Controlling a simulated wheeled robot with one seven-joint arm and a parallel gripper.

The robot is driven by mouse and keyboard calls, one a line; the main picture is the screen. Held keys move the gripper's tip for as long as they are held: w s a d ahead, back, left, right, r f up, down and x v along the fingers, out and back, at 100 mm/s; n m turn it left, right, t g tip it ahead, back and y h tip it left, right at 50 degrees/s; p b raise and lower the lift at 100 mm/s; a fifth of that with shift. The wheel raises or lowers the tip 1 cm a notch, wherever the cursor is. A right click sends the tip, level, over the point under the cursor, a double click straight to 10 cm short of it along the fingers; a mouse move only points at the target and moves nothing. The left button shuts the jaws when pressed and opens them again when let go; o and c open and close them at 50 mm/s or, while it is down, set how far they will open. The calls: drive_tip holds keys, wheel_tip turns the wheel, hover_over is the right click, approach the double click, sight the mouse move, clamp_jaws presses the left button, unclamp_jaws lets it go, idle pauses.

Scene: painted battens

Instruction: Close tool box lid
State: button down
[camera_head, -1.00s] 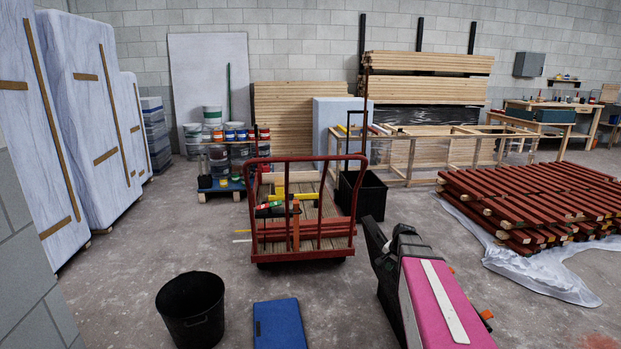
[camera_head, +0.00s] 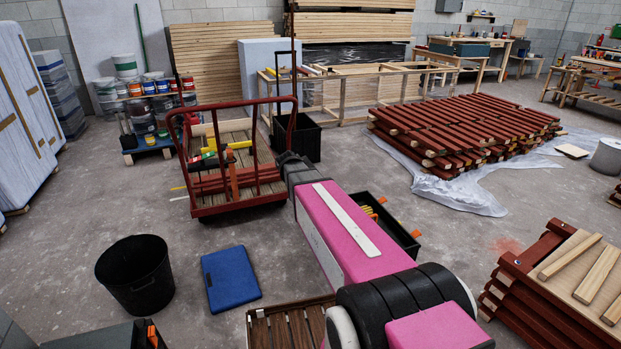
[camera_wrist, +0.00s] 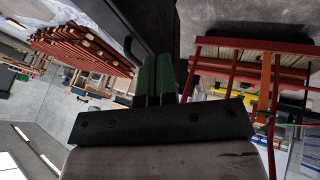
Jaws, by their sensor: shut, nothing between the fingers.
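An open black box (camera_head: 397,232), which I take to be the tool box, stands on the floor just right of my pink arm in the head view. Orange parts show on its rim, and yellow and orange things lie inside. My arm covers its left side, so I cannot see the lid clearly there. In the wrist view a dark flat panel (camera_wrist: 122,20) lies beside my fingers; I cannot tell whether it is the lid. My gripper (camera_wrist: 158,75) is shut and empty, its green fingers together. In the head view its fingertips are hidden.
A red cart (camera_head: 230,165) stands beyond my arm. A black bucket (camera_head: 136,276) and a blue case (camera_head: 230,278) are on the floor at left. Red battens (camera_head: 465,125) are piled at back right, and another stack (camera_head: 545,285) is at front right.

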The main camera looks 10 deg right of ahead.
drive_tip(key=w+r+t, duration=0.1)
drive_tip(key=w+r, duration=0.2)
drive_tip(key=w, duration=0.2)
drive_tip(key=w+d+f, duration=0.4)
drive_tip(key=d+f, duration=0.3)
drive_tip(key=d, duration=0.1)
drive_tip(key=shift+w+f+h, duration=0.25)
drive_tip(key=shift+f+h, duration=0.05)
drive_tip(key=shift+d, duration=0.15)
